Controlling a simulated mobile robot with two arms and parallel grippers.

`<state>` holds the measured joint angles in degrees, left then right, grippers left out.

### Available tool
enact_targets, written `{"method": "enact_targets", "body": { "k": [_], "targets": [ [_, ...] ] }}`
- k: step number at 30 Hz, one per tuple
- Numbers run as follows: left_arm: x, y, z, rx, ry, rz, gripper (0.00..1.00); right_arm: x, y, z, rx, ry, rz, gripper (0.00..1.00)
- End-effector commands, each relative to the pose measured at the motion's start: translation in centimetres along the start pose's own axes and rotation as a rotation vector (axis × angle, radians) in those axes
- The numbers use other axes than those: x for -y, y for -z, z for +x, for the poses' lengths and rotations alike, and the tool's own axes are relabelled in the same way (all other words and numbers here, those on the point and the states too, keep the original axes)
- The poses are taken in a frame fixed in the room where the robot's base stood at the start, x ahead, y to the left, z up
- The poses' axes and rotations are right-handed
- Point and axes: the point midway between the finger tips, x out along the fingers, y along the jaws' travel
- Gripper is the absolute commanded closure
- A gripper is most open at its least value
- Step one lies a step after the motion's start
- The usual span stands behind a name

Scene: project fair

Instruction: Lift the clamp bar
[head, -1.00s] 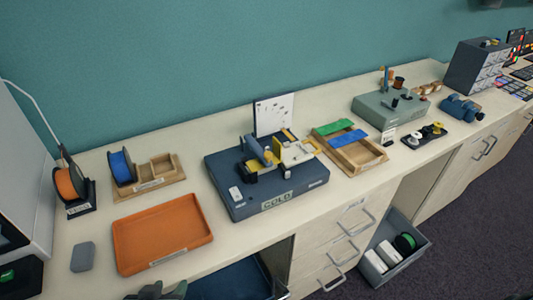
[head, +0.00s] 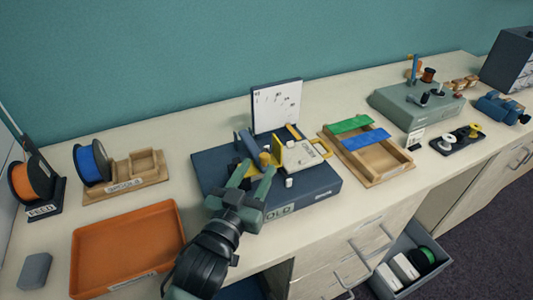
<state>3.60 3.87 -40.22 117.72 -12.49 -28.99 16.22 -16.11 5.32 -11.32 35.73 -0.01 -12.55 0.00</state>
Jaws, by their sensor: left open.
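A dark blue machine (head: 325,195) with a sign ending in "OLD" sits mid-counter. On it are a blue-grey bar (head: 246,144), a yellow knob (head: 265,159) and a cream-yellow plate (head: 302,154) with a label. I cannot tell for sure which of these is the clamp bar. My left gripper (head: 254,177) comes in from the front, with its fingers open over the machine's left part, close to the bar and the knob. Contact cannot be made out. The gripper hides the front left of the machine. My right gripper is not in view.
An orange tray (head: 128,247) lies to the left, with blue (head: 92,163) and orange (head: 32,181) spools behind. A wooden tray (head: 392,170) with green and blue strips stands to the right. A white board (head: 277,106) rises behind the machine. A drawer stands open below.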

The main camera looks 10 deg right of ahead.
Motion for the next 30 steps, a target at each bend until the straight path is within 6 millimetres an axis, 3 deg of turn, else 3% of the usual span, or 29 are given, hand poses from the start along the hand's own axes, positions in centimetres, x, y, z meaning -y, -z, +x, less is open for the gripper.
{"method": "enact_targets", "body": {
  "k": [7, 12, 20, 25, 30],
  "targets": [
    [0.0, 0.1, 4.0, 0.001, 0.001, 0.000, 0.58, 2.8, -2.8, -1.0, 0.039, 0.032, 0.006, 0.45],
    [0.0, 0.1, 5.2, 0.001, 0.001, -0.001, 0.58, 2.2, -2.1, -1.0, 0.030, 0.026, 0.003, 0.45],
    [0.1, 0.0, 5.4, 0.002, 0.001, -0.001, 0.58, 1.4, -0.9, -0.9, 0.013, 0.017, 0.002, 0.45],
    [0.1, 0.0, 5.4, 0.002, 0.001, -0.001, 1.00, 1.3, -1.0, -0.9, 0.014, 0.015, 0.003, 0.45],
    [0.1, 0.0, 5.3, 0.002, 0.001, -0.001, 1.00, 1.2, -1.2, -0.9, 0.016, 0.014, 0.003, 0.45]
  ]
}}
